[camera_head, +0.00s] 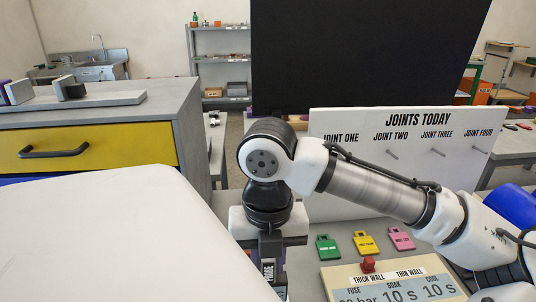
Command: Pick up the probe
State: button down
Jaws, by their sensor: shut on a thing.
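My gripper (269,238) points down near the bottom middle of the head view, below the white wrist body. It is shut on the probe (268,270), a dark upright thing with white lettering running along it, of which only part can be read. The probe's lower end is near the frame's bottom edge, so I cannot tell whether it is clear of the surface below.
Green (327,246), yellow (365,243) and pink (401,239) tags lie right of my gripper, behind a settings panel (340,284) with a red knob (368,264). A white "JOINTS TODAY" board (350,128) with pegs stands behind. A yellow-drawer cabinet (120,146) is at left.

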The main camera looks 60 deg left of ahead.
notch_tip(320, 180, up, 20)
jog(key=p, duration=0.1)
dwell(0.6)
